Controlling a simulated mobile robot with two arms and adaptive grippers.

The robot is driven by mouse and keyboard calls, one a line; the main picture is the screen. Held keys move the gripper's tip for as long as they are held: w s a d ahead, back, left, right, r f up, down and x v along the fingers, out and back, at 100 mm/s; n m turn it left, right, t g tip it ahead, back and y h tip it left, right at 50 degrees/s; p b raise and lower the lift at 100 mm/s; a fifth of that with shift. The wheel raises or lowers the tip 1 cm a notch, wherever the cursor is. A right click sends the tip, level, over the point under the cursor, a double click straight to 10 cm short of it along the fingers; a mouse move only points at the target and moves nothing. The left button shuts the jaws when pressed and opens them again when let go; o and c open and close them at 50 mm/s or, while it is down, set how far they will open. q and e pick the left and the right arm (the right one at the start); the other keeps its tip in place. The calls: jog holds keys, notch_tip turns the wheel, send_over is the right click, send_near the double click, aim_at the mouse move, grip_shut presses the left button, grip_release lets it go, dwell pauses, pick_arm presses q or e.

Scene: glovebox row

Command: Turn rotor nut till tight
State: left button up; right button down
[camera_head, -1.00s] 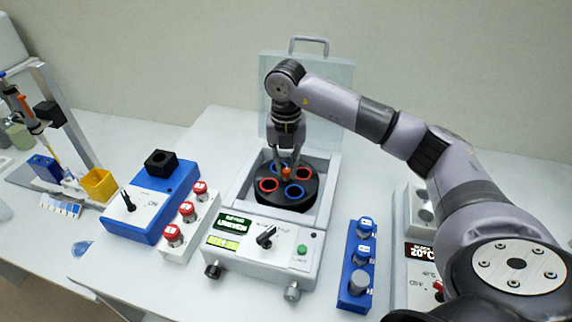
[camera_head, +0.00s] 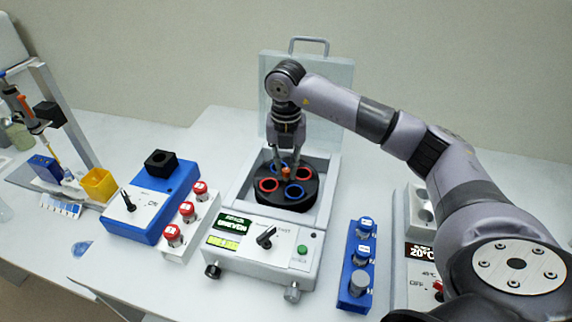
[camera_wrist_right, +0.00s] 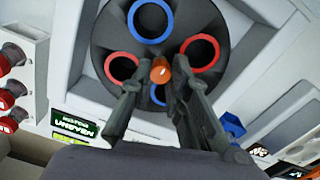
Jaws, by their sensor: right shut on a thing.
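The orange rotor nut (camera_head: 286,172) sits at the centre of the black rotor (camera_head: 297,202) inside the open centrifuge (camera_head: 262,252). The rotor has red-rimmed and blue-rimmed holes. My right gripper (camera_head: 285,166) reaches down from above and is shut on the nut. In the right wrist view the nut (camera_wrist_right: 161,70) shows between the fingertips, and part of the rotor (camera_wrist_right: 205,22) is hidden by the fingers. The centrifuge display reads something like "UNEVEN". My left gripper is not in view.
The raised lid (camera_head: 330,75) stands behind the rotor. A white rack with red-capped tubes (camera_head: 187,212) and a blue block (camera_head: 150,200) stand left.

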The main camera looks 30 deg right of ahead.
aim_at(286, 169)
jog(key=shift+w+d+r, duration=0.1)
jog(key=shift+w+r, duration=0.05)
jog(key=shift+r, duration=0.05)
dwell(0.6)
jog(key=c, duration=1.9)
grip_release()
jog(key=o, duration=0.4)
jog(key=shift+f, duration=0.15)
notch_tip(286, 169, up, 12)
